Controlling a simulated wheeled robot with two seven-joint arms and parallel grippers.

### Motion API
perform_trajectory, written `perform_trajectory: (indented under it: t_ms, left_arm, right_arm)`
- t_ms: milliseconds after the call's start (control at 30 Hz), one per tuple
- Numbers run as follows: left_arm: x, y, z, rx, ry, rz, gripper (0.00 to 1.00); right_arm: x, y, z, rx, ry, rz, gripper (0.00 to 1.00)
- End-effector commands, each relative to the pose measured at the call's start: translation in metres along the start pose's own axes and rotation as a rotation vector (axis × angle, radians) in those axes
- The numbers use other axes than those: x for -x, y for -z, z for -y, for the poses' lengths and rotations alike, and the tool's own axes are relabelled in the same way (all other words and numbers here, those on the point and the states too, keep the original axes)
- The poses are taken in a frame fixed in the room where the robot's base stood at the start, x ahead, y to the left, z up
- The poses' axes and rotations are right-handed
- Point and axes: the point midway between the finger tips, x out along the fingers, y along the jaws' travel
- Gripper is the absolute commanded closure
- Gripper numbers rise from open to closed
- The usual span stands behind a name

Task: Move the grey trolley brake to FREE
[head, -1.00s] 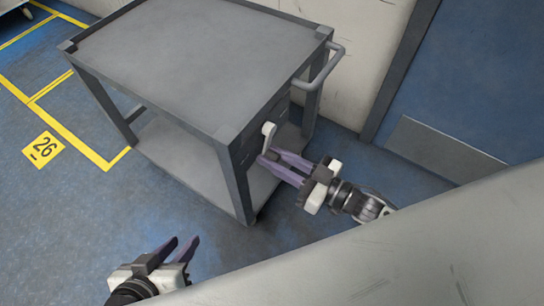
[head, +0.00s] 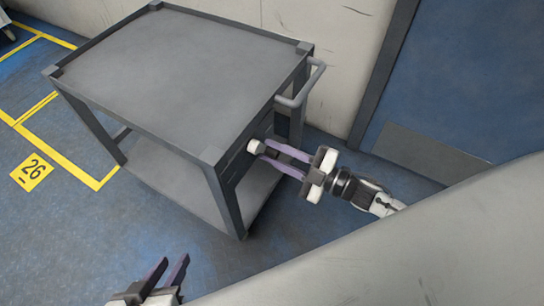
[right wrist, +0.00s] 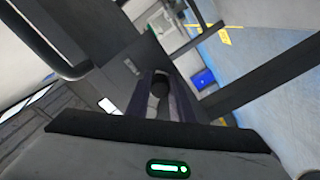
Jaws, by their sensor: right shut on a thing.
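The grey trolley (head: 180,75) stands in the middle of the head view, with a flat top and a lower shelf. The brake's white lever (head: 255,147) is on the trolley's side facing my right arm. My right gripper (head: 266,151) reaches in from the right with its purple fingers at the lever, shut on it. In the right wrist view, a dark round part (right wrist: 160,86) shows between the fingers. The fingers hide part of the lever, and no FREE marking is readable. My left gripper (head: 174,262) is open and empty at the bottom, apart from the trolley.
A grey push handle (head: 305,88) sticks out above my right gripper. A pale wall (head: 350,50) and a blue door (head: 450,80) stand behind.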

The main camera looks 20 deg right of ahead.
Motion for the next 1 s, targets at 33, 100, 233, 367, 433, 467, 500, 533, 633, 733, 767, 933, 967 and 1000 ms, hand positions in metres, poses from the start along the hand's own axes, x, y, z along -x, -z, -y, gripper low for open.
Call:
perform_trajectory:
  t_ms: [33,100,233,367,433,467,500,533,633,733,767,933,967,1000]
  left_arm:
    - [0.001,-0.001,0.000,0.002,0.001,0.000,0.69]
    - [0.001,-0.003,0.000,0.003,0.002,0.001,0.69]
    - [0.002,-0.004,0.001,0.004,0.005,0.002,0.69]
    - [0.002,-0.003,0.002,0.002,0.007,-0.001,0.69]
    - [0.002,-0.003,0.003,0.002,0.008,-0.003,0.69]
    - [0.002,-0.002,0.003,0.001,0.008,-0.004,0.69]
    - [0.002,-0.002,0.003,0.001,0.008,-0.005,0.69]
    - [0.002,-0.002,0.003,0.001,0.008,-0.006,0.69]
    - [0.002,-0.002,0.003,0.001,0.009,-0.008,0.69]
    - [0.002,-0.002,0.003,0.001,0.009,-0.007,0.69]
    - [0.002,-0.002,0.003,0.001,0.009,-0.007,0.69]
    - [0.002,-0.002,0.003,0.001,0.009,-0.007,0.69]
    - [0.002,-0.002,0.003,0.001,0.009,-0.006,0.69]
    - [0.002,-0.002,0.003,0.001,0.009,-0.006,0.69]
  right_arm:
    - [0.001,-0.003,0.001,0.036,0.006,0.007,1.00]
    - [0.001,-0.004,-0.002,0.080,0.007,0.008,1.00]
    - [0.002,-0.007,-0.005,0.145,0.008,0.012,1.00]
    - [0.002,-0.008,-0.008,0.191,0.009,0.014,1.00]
    - [0.002,-0.008,-0.010,0.208,0.009,0.014,1.00]
    - [0.002,-0.008,-0.010,0.214,0.009,0.014,1.00]
    - [0.002,-0.008,-0.011,0.220,0.009,0.014,1.00]
    - [0.002,-0.008,-0.011,0.224,0.008,0.014,1.00]
    - [0.002,-0.008,-0.012,0.231,0.008,0.014,1.00]
    - [0.002,-0.008,-0.013,0.234,0.007,0.013,1.00]
    - [0.002,-0.008,-0.013,0.234,0.006,0.013,1.00]
    - [0.002,-0.007,-0.014,0.234,0.005,0.012,1.00]
    - [0.002,-0.007,-0.014,0.234,0.005,0.012,1.00]
    - [0.002,-0.007,-0.014,0.234,0.004,0.011,0.74]
